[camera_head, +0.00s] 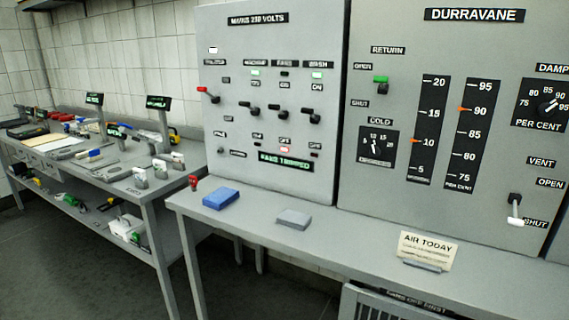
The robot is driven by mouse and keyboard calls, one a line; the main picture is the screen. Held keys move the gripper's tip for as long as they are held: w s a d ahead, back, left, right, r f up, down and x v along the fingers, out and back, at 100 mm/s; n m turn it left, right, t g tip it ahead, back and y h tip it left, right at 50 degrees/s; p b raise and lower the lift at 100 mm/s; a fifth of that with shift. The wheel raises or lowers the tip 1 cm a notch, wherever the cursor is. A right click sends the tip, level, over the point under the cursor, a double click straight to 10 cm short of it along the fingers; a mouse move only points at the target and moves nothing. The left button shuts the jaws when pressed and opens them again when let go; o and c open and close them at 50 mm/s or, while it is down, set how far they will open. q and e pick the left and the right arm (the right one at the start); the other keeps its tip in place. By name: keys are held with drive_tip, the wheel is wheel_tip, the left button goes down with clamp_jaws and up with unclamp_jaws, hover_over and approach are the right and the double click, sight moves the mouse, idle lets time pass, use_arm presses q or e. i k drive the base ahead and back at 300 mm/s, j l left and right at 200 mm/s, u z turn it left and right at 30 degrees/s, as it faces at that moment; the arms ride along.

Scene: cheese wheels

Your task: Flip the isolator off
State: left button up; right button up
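The left grey panel (240,40) is headed "MAINS 230 VOLTS". At its left side is a lever with a red knob (202,90), pointing up and to the left from its mount; the small label above it is too blurred to read surely. To its right stand three black-handled switches (250,107), (278,110), (309,112). A green-lettered display (286,162) below them seems to read "MAINS TRIPPED". Neither of my grippers is in view.
A blue block (221,198), a grey block (293,219) and a card (428,248) are on the bench (330,248). A cluttered table (150,187) stands left.

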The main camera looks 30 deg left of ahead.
sight(207, 93)
drive_tip(key=u, duration=1.45)
drive_tip(key=i+j+z, duration=0.1)
drive_tip(key=z, duration=0.3)
drive_tip(key=i+j+z, duration=0.15)
drive_tip(key=i+z, duration=0.2)
drive_tip(key=i+j+z, duration=0.1)
drive_tip(key=z, duration=0.3)
drive_tip(key=i+j, duration=0.2)
drive_tip(key=j, duration=0.15)
drive_tip(key=i+j+z, duration=0.1)
drive_tip(key=i+j, duration=0.15)
drive_tip(key=j, duration=0.15)
drive_tip(key=i+j, duration=0.2)
drive_tip(key=j, duration=0.2)
drive_tip(key=z, duration=0.05)
